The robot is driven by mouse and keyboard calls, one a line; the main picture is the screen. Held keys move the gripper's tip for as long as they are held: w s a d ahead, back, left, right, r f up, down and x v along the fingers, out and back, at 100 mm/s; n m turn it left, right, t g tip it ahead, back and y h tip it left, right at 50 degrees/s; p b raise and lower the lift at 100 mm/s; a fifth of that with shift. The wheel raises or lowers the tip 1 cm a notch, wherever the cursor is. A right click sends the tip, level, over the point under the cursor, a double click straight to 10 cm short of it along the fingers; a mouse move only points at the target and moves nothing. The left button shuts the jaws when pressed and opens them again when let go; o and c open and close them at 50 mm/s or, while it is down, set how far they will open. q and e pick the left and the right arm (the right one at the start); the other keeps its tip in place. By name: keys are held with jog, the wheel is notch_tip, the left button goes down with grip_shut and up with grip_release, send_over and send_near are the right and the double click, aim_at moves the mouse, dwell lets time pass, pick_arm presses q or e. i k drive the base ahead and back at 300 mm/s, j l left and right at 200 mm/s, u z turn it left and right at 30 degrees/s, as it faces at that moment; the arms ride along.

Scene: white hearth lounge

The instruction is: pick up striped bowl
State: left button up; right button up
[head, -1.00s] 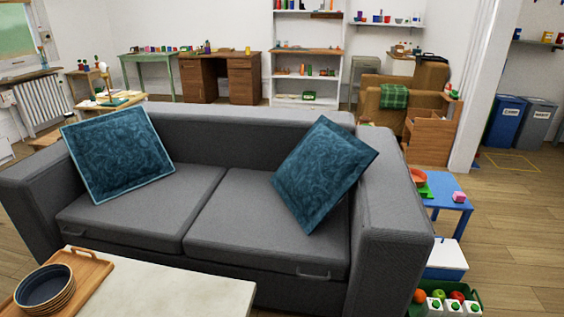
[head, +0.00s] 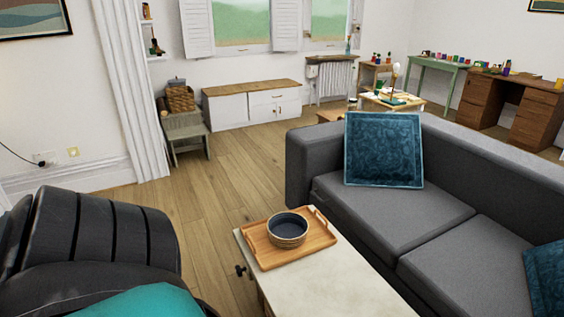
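The striped bowl (head: 288,230) has a dark blue inside and tan sides with thin stripes. It sits upright on a wooden tray (head: 264,262) with raised handles. The tray lies at the far end of a pale stone-topped table (head: 335,288), in the lower middle of the head view. Neither of my grippers shows in the head view.
A grey sofa (head: 440,222) with teal cushions stands right of the table. A black armchair (head: 95,240) with a teal cushion (head: 145,303) is at lower left. Open wooden floor (head: 215,195) lies between them, back to a white cabinet (head: 252,106).

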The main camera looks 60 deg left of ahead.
aim_at(287, 230)
jog(key=u, duration=1.75)
jog(key=k, duration=0.5)
jog(key=k+z, duration=0.15)
jog(key=z, duration=1)
jog(key=j+z, duration=0.15)
jog(key=z, duration=1.15)
jog(key=k+j, duration=0.1)
jog(key=j, duration=0.6)
jog(key=k+j, duration=0.1)
jog(key=j, duration=1.35)
jog(key=k+j, duration=0.15)
jog(key=j, duration=0.55)
